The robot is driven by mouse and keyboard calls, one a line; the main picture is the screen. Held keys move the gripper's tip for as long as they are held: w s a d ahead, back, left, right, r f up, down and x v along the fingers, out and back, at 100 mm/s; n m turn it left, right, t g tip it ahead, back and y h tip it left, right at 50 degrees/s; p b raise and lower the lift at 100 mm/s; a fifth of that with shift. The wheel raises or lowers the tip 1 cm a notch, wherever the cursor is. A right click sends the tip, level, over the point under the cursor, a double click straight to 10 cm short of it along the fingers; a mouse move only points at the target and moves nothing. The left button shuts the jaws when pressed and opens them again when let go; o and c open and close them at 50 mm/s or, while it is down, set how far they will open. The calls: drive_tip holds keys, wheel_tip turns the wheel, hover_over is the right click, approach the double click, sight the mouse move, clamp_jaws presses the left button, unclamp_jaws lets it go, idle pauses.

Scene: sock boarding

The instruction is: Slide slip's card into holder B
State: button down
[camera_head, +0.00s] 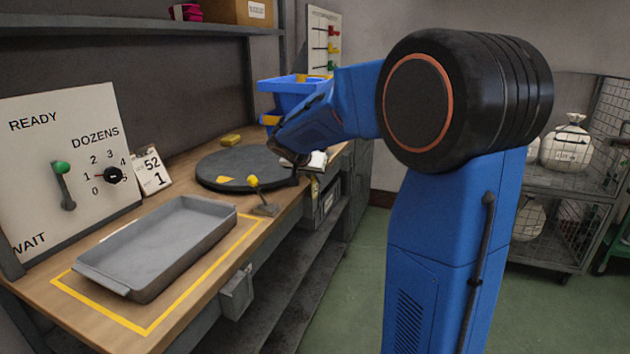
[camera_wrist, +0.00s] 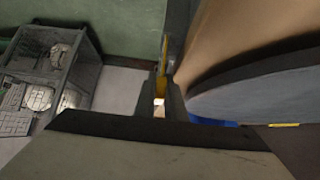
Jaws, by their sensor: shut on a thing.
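My gripper (camera_wrist: 163,92) is shut on a thin yellow thing (camera_wrist: 165,78), seen edge-on in the wrist view; it may be a card, but no marking on it can be read. In the head view my gripper is by the right edge of the bench, beyond the round dark turntable, and its fingertips are mostly hidden. A white slip (camera_head: 151,171) reading "52" and "1" leans beside the READY/WAIT board. Holder B cannot be made out; small fittings (camera_head: 322,200) on the bench's front edge are too small to read.
The dark turntable (camera_head: 228,170) and a yellow-knobbed lever (camera_head: 262,195) stand near my gripper. A grey tray (camera_head: 160,240) lies inside a yellow outline on the bench. A blue bin (camera_head: 290,92) is behind. A wire cart (camera_head: 560,185) with sacks stands right, across open floor.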

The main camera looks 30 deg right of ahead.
drive_tip(key=shift+r, duration=1.05)
drive_tip(key=shift+f, duration=2.5)
idle(1.0)
drive_tip(key=c, duration=1.7)
unclamp_jaws()
drive_tip(key=shift+c, duration=0.2)
drive_tip(key=v, duration=1.7)
drive_tip(key=shift+s+r, duration=0.15)
drive_tip(key=shift+a, duration=0.1)
